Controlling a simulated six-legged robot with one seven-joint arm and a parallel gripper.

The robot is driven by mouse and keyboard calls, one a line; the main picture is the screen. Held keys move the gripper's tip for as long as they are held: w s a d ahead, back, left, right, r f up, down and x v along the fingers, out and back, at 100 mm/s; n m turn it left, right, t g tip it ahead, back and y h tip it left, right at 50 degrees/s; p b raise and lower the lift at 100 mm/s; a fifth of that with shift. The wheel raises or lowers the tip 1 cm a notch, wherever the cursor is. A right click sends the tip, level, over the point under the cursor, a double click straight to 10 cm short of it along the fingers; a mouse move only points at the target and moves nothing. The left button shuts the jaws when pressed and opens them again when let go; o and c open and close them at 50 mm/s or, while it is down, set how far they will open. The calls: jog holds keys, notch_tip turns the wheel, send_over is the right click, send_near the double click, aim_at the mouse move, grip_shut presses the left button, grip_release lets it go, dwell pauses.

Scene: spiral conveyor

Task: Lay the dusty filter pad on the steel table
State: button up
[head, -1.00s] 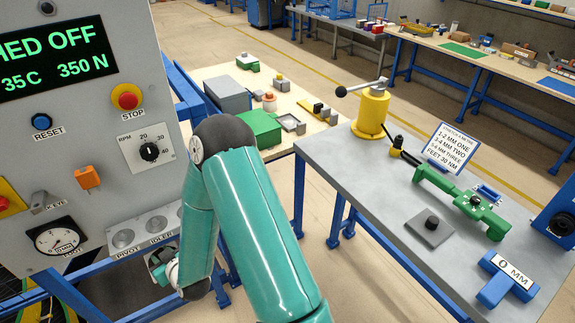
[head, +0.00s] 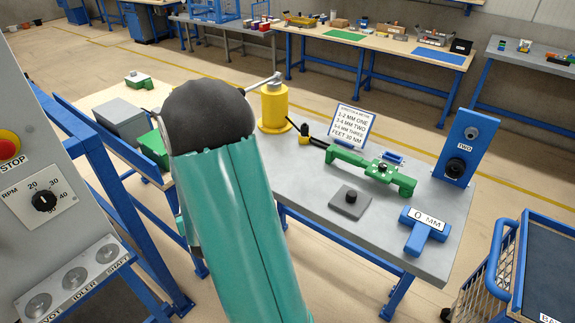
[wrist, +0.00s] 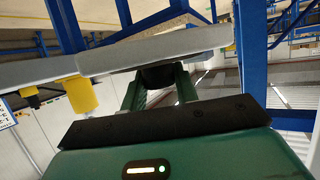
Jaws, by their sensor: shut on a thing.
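In the wrist view my gripper (wrist: 158,86) is shut on a dark, knob-like grip. A wide light-grey slab with a speckled tan layer (wrist: 150,55) lies across the fingertips and looks to be the filter pad. Its far face is hidden. In the head view my arm hides both gripper and pad. The steel table (head: 300,185) stands right of my arm, with a grey top. The wrist view shows things inverted, with a yellow post (wrist: 80,95) at left.
On the table are the yellow post (head: 274,108), a sign (head: 352,124), a green fixture (head: 370,167), a grey plate with black knob (head: 350,202), a blue 0 MM block (head: 424,228) and a blue upright (head: 468,147). The front-left top looks clear. A blue cart (head: 505,265) stands at right.

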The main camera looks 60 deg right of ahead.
jog(key=s+d+r+m+g+h, duration=0.25)
jog(key=s+d+r, duration=0.25)
jog(key=s, duration=0.4)
jog(key=s+d+r+m+g+h, duration=0.1)
jog(key=s+d+r+m+g, duration=0.4)
jog(key=s, duration=0.5)
jog(key=s+d+r+m+g+h, duration=0.2)
jog(key=s+d+r+m+g, duration=0.15)
jog(key=s+d, duration=0.4)
jog(key=shift+n+t, duration=0.5)
jog(key=d+f, duration=0.2)
jog(key=d, duration=0.1)
jog(key=w+d+f, duration=0.1)
jog(key=d+f, duration=0.2)
jog(key=d, duration=0.1)
jog(key=d+f, duration=0.3)
jog(key=shift+w+d+f, duration=0.2)
jog(key=shift+w, duration=0.2)
jog(key=shift+w+d+f, duration=0.2)
jog(key=shift+d+f, duration=0.35)
jog(key=shift+f, duration=1.6)
